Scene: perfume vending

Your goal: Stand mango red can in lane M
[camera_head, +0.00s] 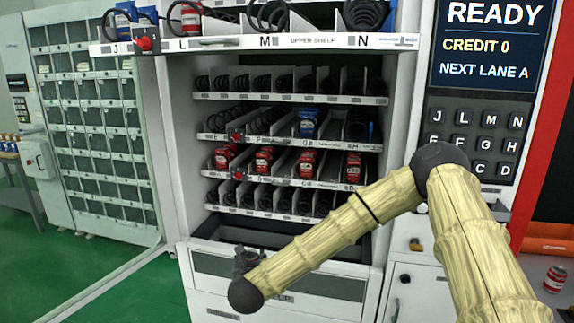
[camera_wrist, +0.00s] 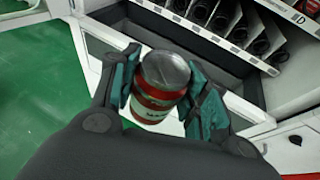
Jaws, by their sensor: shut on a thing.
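The can (camera_wrist: 155,100) in the wrist view has a silver top, a red body and a pale label band. My gripper (camera_wrist: 163,88) is shut on it, with one dark green finger pad on each side. In the head view my gripper (camera_head: 247,262) is low in front of the machine's bottom bin, and the can cannot be made out there. Lane M (camera_head: 265,41) is on the upper shelf (camera_head: 340,41), which is pulled out at the top of the head view. Its coil (camera_head: 270,14) shows partly; the lane's back is cut off by the picture edge.
Lower shelves hold red cans (camera_head: 264,160) and a blue can (camera_head: 308,124) between dark coils. A red-and-white can (camera_head: 555,279) stands at the far right. A grey locker cabinet (camera_head: 92,120) is on the left. The green floor (camera_head: 130,285) is clear there.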

